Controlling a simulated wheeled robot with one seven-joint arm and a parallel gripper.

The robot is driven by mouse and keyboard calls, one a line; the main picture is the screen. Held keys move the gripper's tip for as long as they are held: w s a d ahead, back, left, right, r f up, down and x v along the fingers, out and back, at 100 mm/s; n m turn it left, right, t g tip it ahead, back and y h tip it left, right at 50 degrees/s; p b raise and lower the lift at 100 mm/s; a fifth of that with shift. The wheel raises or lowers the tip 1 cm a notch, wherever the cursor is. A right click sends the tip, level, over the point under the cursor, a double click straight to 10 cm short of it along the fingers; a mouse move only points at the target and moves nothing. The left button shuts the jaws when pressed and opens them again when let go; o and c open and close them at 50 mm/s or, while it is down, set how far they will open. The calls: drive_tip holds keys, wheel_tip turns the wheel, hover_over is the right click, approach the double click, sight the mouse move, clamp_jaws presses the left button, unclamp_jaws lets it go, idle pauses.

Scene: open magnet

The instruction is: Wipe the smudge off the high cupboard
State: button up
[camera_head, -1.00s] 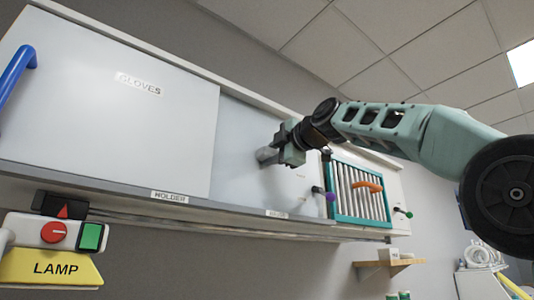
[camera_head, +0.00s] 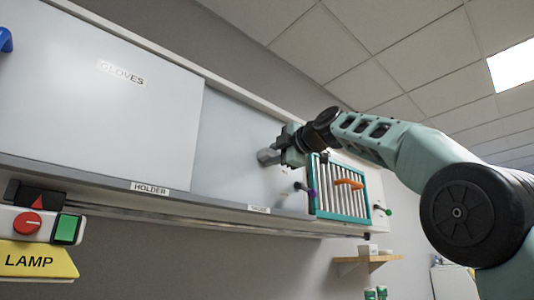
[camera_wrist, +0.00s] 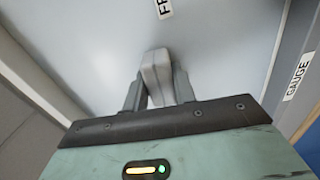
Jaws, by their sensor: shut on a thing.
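The high cupboard has a pale front with a left panel marked GLOVES (camera_head: 122,75) and a recessed pale panel (camera_head: 225,150) to its right. My gripper (camera_head: 282,152) is at the right part of the recessed panel, beside the slatted rack. It is shut on a grey block (camera_head: 267,157), which also shows between the fingers in the wrist view (camera_wrist: 157,72). The block's far end is close to the pale surface; I cannot tell whether it touches. I cannot make out a smudge in either view; the block and gripper hide part of the panel.
Purple (camera_head: 311,194) and green knobs stick out nearby. A ledge labelled HOLDER (camera_head: 150,188) runs below. A LAMP control box (camera_head: 38,260) is lower left; a wooden shelf (camera_head: 367,260) is lower right.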

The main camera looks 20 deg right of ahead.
drive_tip(key=shift+w+d+f, duration=0.1)
drive_tip(key=shift+w+d, duration=0.15)
drive_tip(key=shift+d, duration=0.45)
drive_tip(key=b+v, duration=0.3)
drive_tip(key=v, duration=0.3)
drive_tip(key=shift+s, duration=0.2)
drive_tip(key=shift+b+v, duration=0.85)
drive_tip(key=shift+v, duration=0.5)
